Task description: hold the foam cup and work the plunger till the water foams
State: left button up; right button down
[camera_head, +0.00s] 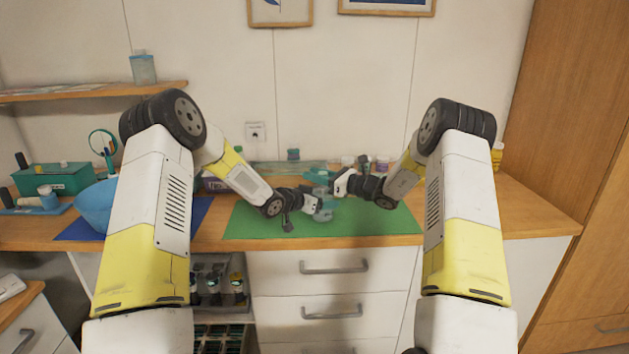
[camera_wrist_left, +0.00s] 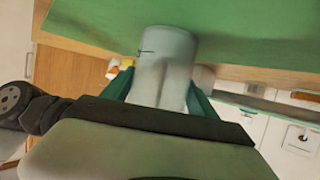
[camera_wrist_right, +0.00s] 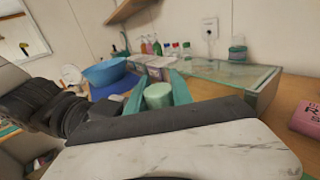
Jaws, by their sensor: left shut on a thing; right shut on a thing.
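The foam cup (camera_wrist_left: 164,70) is a grey-white cylinder in the left wrist view. It stands between the green fingers of my left gripper (camera_wrist_left: 162,92), which is shut on it over the green mat. In the head view my left gripper (camera_head: 326,213) is the lower one. My right gripper (camera_head: 322,187) is just above it. In the right wrist view the teal fingers of my right gripper (camera_wrist_right: 158,92) are shut on the plunger's pale green round knob (camera_wrist_right: 158,95). The plunger's lower part and any water or foam inside the cup are hidden.
The green mat (camera_head: 380,222) lies on the wooden counter. At left are a blue bowl (camera_head: 94,203) and a teal box (camera_head: 65,180). A glass-topped tray (camera_wrist_right: 225,75) lies behind the grippers, with small bottles (camera_wrist_right: 166,48) nearby. The mat's right part is clear.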

notch_tip(320, 180, up, 4)
jog(key=shift+f, duration=0.15)
jog(key=c, duration=1.1)
grip_release()
jog(key=v, duration=1.2)
jog(key=shift+f, duration=0.1)
